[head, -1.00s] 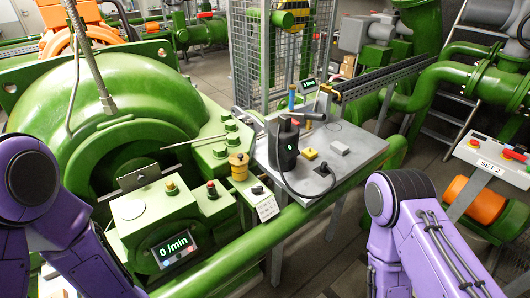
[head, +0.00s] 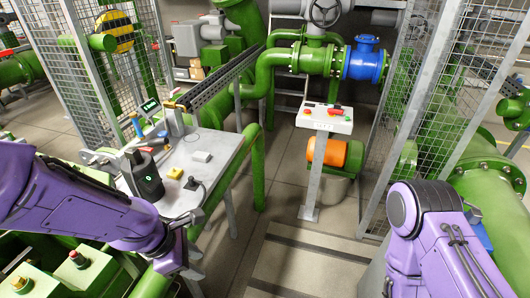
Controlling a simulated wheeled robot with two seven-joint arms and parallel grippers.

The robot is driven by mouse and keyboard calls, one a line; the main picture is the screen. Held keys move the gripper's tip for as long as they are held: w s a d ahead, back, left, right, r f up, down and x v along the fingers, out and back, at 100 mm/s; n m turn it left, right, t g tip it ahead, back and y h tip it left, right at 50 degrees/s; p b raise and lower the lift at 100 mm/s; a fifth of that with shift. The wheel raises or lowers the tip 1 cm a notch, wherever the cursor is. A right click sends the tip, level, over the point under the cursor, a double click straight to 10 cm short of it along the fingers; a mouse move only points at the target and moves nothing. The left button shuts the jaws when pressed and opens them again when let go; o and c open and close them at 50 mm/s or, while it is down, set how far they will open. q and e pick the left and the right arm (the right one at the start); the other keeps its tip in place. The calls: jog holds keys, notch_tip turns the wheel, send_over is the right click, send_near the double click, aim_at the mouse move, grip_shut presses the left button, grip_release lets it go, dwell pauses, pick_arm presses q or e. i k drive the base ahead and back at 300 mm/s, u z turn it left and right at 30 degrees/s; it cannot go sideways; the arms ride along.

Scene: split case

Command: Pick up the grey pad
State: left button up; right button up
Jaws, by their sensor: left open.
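The grey pad (head: 202,156) is a small light-grey block lying on the grey table (head: 222,148), toward its middle. My left arm comes in from the left, and my left gripper (head: 190,250) is open and empty. In the picture it shows below the table's near corner, apart from the pad. My right arm shows at the lower right, but its gripper is out of view.
On the table stand a black device (head: 145,178) with a cable, a yellow block (head: 175,173) and a black knob-like piece (head: 192,184). A control stand (head: 325,119) with red buttons is to the right. Green pipes run beside the table; floor is open between them.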

aim_at(204, 157)
jog(key=z, duration=0.35)
jog(key=i, duration=2.65)
jog(key=u, duration=2.2)
